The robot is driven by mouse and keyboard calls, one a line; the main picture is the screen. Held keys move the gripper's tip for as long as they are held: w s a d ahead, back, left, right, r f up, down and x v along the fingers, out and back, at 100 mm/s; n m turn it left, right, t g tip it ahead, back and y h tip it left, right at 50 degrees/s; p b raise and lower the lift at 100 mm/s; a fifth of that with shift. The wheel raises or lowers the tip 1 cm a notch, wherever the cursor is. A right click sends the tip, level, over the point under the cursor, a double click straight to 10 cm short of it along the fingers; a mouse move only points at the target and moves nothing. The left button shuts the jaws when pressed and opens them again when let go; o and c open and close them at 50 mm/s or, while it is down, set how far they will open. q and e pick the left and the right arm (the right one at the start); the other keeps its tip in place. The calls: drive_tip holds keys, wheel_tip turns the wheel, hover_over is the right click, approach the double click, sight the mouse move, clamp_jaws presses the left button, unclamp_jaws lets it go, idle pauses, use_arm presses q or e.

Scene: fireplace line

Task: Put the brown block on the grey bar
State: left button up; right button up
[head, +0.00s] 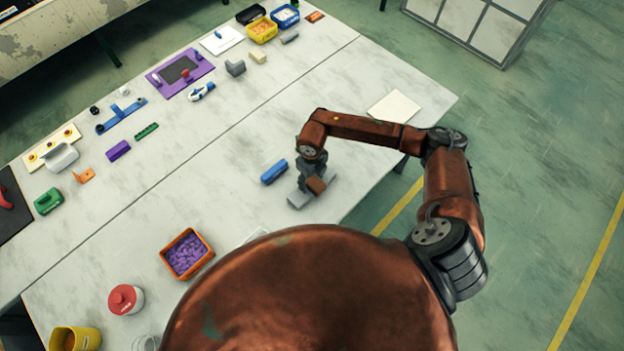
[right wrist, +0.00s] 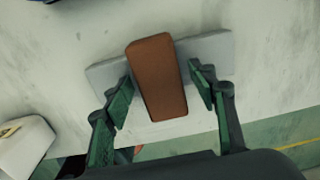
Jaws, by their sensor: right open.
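The brown block (right wrist: 157,78) lies across the grey bar (right wrist: 216,55) in the right wrist view, near the bar's middle. My right gripper (right wrist: 160,93) is open, with one green-padded finger on each side of the block and a gap visible on both sides. In the head view the brown block (head: 316,186) shows at the foot of my right gripper (head: 309,184), over the grey bar (head: 300,199) on the table. The gripper hides part of the bar there. My left gripper is not in view.
A blue block (head: 274,172) lies just left of the grey bar. An orange bin of purple pieces (head: 187,254) stands farther left and nearer me. A white sheet (head: 394,107) lies near the table's right edge. The table left of the blue block is clear.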

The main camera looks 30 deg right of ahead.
sight(312, 180)
wheel_tip(312, 180, up, 12)
drive_tip(key=shift+r, duration=0.2)
idle(0.4)
